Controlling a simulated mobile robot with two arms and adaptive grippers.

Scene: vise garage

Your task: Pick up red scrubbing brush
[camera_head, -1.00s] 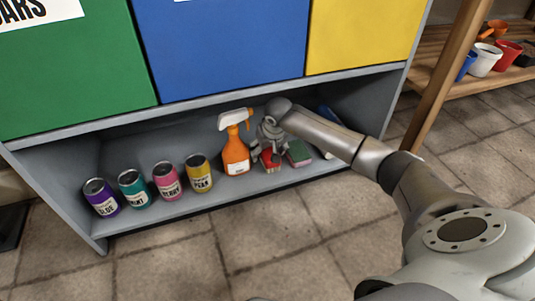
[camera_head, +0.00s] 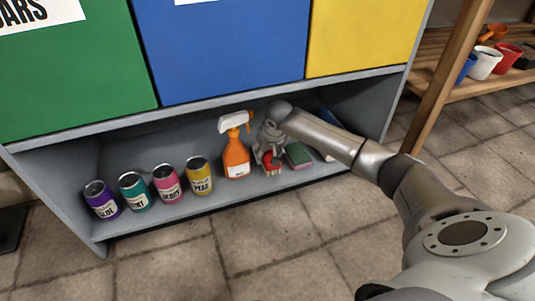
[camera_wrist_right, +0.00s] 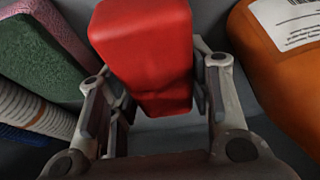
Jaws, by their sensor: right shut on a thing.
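The red scrubbing brush (camera_head: 273,160) is on the lower shelf, between the orange spray bottle and the green sponge. It fills the upper middle of the right wrist view (camera_wrist_right: 150,50) as a red block. My right gripper (camera_head: 268,152) is shut on the brush, with one finger on each side of it. In the right wrist view the gripper (camera_wrist_right: 160,110) shows both fingers against the red sides. The gripper partly hides the brush in the head view. Whether the brush still touches the shelf I cannot tell. My left gripper is not in view.
The orange spray bottle (camera_head: 236,158) stands close on the left. The green and pink sponge (camera_head: 298,154) lies close on the right. Several labelled cans (camera_head: 168,184) stand farther left. The shelf under the bins (camera_head: 220,60) is low, with a board above my gripper.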

